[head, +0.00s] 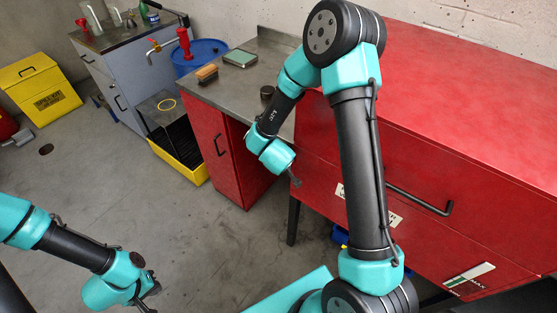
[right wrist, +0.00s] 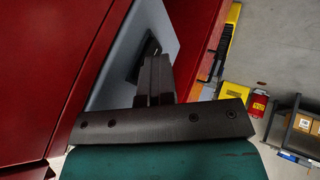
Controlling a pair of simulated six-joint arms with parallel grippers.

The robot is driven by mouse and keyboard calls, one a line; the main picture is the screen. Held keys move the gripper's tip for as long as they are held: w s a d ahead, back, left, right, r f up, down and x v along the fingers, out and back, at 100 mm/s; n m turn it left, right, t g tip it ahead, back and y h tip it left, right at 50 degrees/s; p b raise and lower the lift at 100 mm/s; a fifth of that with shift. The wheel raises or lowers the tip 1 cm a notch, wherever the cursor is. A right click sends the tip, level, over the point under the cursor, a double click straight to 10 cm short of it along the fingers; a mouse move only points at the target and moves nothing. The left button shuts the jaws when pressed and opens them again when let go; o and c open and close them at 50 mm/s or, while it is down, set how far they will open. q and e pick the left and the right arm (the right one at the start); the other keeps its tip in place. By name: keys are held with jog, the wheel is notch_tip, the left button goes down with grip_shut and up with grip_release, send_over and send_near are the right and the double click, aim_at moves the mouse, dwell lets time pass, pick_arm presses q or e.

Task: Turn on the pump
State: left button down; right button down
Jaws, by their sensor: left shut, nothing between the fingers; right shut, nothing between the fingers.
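A blue drum (head: 207,47) stands at the back, behind the metal-topped bench. A red upright fitting with a pipe and spout (head: 184,42) shows at the drum; it looks like a hand pump, but I cannot tell if it is the task's pump. No switch can be made out. My left gripper (head: 150,300) is shut and empty over the floor at the lower left, far from the drum. My right gripper (head: 296,182) is shut and empty in front of the red cabinets; its closed fingers also show in the right wrist view (right wrist: 155,72).
A red cabinet (head: 470,110) with a black handle fills the right. A brush (head: 207,74) and a green-topped box (head: 240,58) lie on the metal bench (head: 226,93). A yellow tray (head: 190,176) sits on the floor. Open concrete floor (head: 130,190) lies between the arms.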

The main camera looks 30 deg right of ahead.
jog(key=s+a+r, duration=0.7)
jog(key=shift+s+a, duration=0.2)
jog(key=shift+s, duration=0.05)
dwell(0.3)
jog(key=shift+f, duration=0.1)
dwell(0.3)
jog(key=s+f+m+g+y, duration=0.2)
jog(key=s+f, duration=0.3)
jog(key=f, duration=0.4)
jog(key=s+f+m+g+y, duration=0.3)
jog(key=s+f+y, duration=0.1)
jog(key=f, duration=0.6)
jog(key=shift+s+a+f+m+g+y, duration=0.3)
jog(key=shift+s+m+y, duration=0.1)
jog(key=shift+y, duration=0.4)
